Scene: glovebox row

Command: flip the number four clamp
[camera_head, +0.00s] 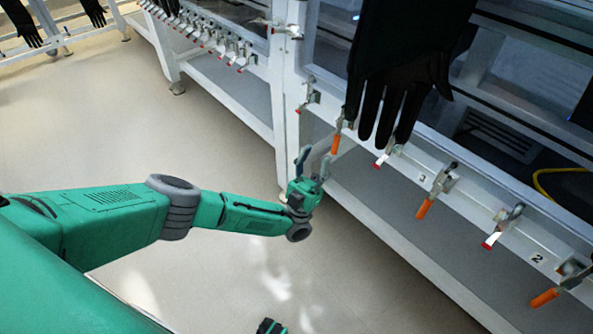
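A row of toggle clamps runs along the white frame rail. Near my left gripper is a clamp with an orange handle (336,141) hanging down, just left of the black glove. Further right are a red-tipped clamp (382,158), an orange-handled clamp (426,204) near the label 3, another red-tipped clamp (493,238), and an orange-handled clamp (546,297) below the label 2. No label 4 is readable. My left gripper (315,162) is open and empty, its fingers pointing up, just lower left of the nearest orange handle, seemingly apart from it. A green and black tip (270,327) at the bottom edge seems to be my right gripper, mostly cut off.
The black glove (400,75) hangs over the rail and may hide parts of it. A grey lower shelf (400,225) runs beneath the clamps. Another clamp row (215,42) is at the back left. The pale floor (90,125) is open at left.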

